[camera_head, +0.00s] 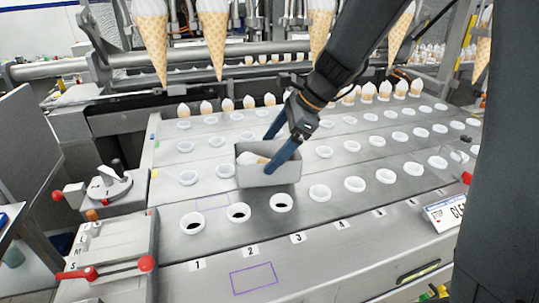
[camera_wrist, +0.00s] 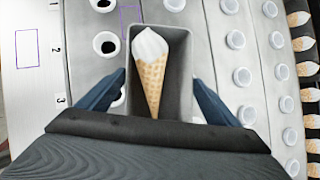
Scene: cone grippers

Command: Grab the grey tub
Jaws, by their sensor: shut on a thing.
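The grey tub (camera_head: 268,175) is a small open box above the metal conveyor plate in the head view. In the wrist view the tub (camera_wrist: 186,38) lies between the two blue fingers, with a single ice cream cone (camera_wrist: 152,75) inside it. The cone (camera_head: 250,158) shows only partly in the head view. My gripper (camera_head: 278,146) is shut on the tub, with one finger across its near right side and the other on its far side. I cannot tell whether the tub touches the plate below.
The metal plate (camera_head: 335,215) has rows of white-ringed holes, with numbers along its front edge. Several cones stand in a row at the back, and large cones hang above. Red-knobbed levers (camera_head: 100,185) stand at the left. A purple rectangle (camera_head: 254,278) marks a bare spot in front.

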